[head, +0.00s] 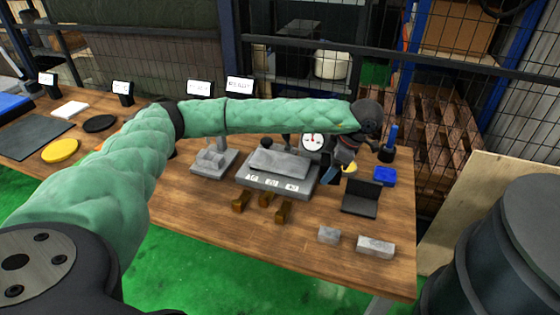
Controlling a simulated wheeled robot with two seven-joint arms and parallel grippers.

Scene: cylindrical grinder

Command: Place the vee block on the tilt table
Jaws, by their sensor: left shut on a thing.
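My left arm reaches across the table from the left. My left gripper (345,155) is above the table, to the right of a grey block-like fixture (279,183). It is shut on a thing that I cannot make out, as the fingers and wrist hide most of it. The fixture looks like the tilt table; it has a paler plate on top and white number labels on its front. I cannot tell for certain which thing is the vee block. Two small grey blocks (328,235) (375,246) lie near the right front corner. My right gripper is out of view.
Several brass-coloured pieces (283,212) stand in front of the fixture. A dark angled holder (360,201) and a blue box (384,175) are to the right. A grey stand (213,161) is to the left. The front table edge is clear.

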